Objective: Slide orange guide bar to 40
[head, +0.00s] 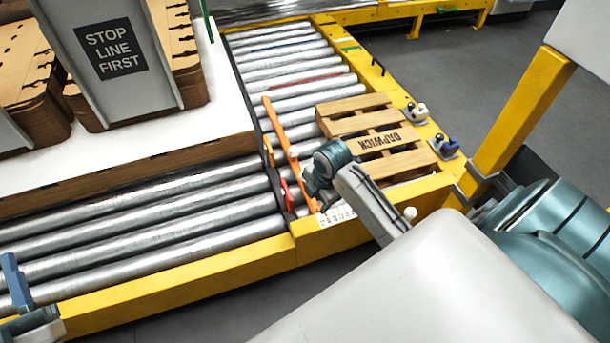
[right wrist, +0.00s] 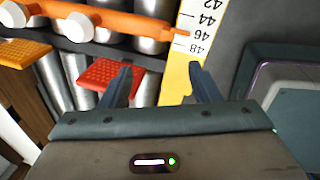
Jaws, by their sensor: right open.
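The orange guide bar (head: 279,130) lies across the silver rollers beside the wooden pallet in the head view; my right gripper partly covers its near end. The bar (right wrist: 118,22) carries white knobs in the right wrist view, and its tip points close to 46 on the white scale (right wrist: 192,28). The scale's numbers are too small to read in the head view (head: 338,214). My right gripper (right wrist: 160,76) is open and empty, with its fingertips short of the bar. My left gripper (head: 18,300) shows only partly at the lower left edge.
A pallet (head: 375,141) stands right of the bar on the yellow-framed conveyor. A red pad (right wrist: 108,73) is close to one finger in the wrist view. A yellow post (head: 510,115) rises at right. Cardboard stacks and a sign reading STOP LINE FIRST (head: 110,48) stand at left.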

